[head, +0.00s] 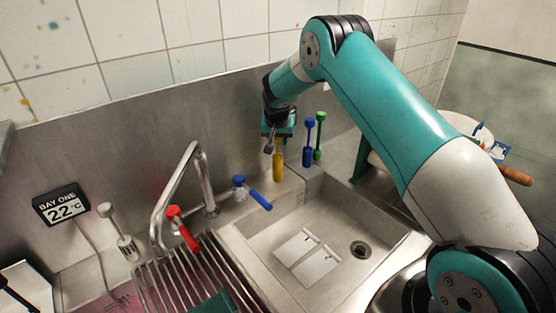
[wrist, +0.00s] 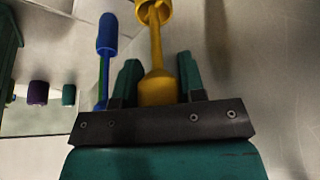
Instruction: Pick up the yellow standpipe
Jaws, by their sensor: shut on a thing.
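The yellow standpipe (head: 278,165) is upright below my gripper (head: 276,136), at the back of the sink. I cannot tell whether its lower end touches the ledge. In the wrist view, the standpipe (wrist: 157,60) runs between the two teal fingers of my gripper (wrist: 158,80), which is shut on its thick end. The rest of it narrows to a thin stem and widens again at the top edge of that view, where it is cut off.
A blue standpipe (head: 308,143) and a green one (head: 319,136) stand close to the right. A blue-handled tap (head: 254,194), a red-handled tap (head: 183,230) and a metal spout (head: 176,187) are to the left. The sink basin (head: 325,215) holds two white cards (head: 307,262).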

